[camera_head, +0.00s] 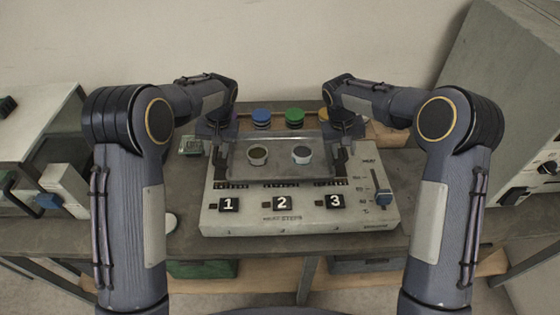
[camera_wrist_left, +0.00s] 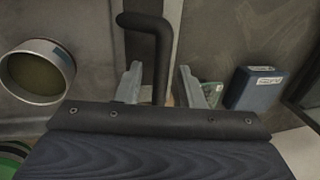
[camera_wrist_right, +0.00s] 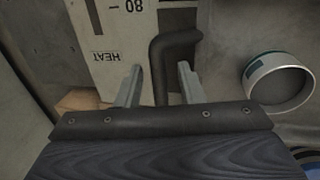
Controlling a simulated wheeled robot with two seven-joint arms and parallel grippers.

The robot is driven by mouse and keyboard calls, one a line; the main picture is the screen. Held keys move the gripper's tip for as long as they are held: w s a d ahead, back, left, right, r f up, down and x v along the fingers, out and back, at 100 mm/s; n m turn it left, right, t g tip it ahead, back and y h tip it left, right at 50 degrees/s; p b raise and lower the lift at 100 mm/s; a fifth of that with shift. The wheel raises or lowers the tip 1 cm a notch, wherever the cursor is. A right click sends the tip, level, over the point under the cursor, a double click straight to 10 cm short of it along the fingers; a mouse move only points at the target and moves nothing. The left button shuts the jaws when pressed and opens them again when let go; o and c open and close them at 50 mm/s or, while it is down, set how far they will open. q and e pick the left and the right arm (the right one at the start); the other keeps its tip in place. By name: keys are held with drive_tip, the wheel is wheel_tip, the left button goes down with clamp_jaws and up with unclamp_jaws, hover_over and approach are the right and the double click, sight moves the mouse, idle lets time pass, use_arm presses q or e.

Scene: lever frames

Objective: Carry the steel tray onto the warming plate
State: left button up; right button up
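The steel tray (camera_head: 280,180) is see-through grey and holds two round cups, one with olive contents (camera_head: 258,155) and one with dark contents (camera_head: 302,154). It lies over the rear part of the white warming plate (camera_head: 255,217); whether it touches is hard to tell. My left gripper (camera_wrist_left: 158,85) is open, with its fingers either side of the tray's black left handle (camera_wrist_left: 161,60). My right gripper (camera_wrist_right: 159,85) is open around the black right handle (camera_wrist_right: 160,65). Gaps show between fingers and handles. In the head view, the arms partly hide both grippers.
Blue (camera_head: 261,116) and green (camera_head: 294,116) lidded items stand behind the tray. A small device (camera_head: 192,146) sits left of it. Grey machines flank the bench.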

drive_tip(key=shift+r, duration=0.1)
use_arm(q)
drive_tip(key=v, duration=1.1)
drive_tip(key=shift+r, duration=0.4)
use_arm(e)
drive_tip(key=v, duration=1.1)
drive_tip(key=shift+r, duration=0.4)
